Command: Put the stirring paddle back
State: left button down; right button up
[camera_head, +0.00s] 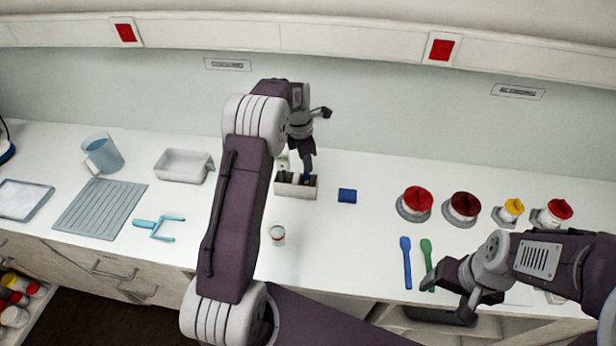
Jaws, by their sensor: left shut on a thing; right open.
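My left gripper (306,158) is shut on a slim dark blue thing (308,172), which looks to be the stirring paddle. It points down at the open grey box (282,190), with its lower end at or inside the box; I cannot tell whether it touches the bottom. Much of it is hidden by the gripper and the box wall. My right gripper (448,300) is open and empty near the counter's front edge, beside a green spatula (427,258).
A blue spatula (406,258) lies by the green one. A blue block (347,196) is right of the box, a small jar (277,234) in front. A pale blue forked tool (158,227), tray (184,166) and jug (103,154) are left.

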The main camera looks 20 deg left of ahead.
pick_arm(q)
jog(key=f, duration=0.3)
jog(key=w+f, duration=0.1)
jog(key=f, duration=0.1)
jog(key=shift+w+f, duration=0.2)
jog(key=shift+f, duration=0.2)
jog(key=c, duration=1.5)
grip_release()
jog(key=shift+p, duration=0.3)
jog(key=shift+r, duration=0.1)
pick_arm(e)
jog(key=shift+w+r, duration=0.2)
jog(key=shift+w, duration=0.45)
pick_arm(q)
jog(key=shift+s, duration=0.1)
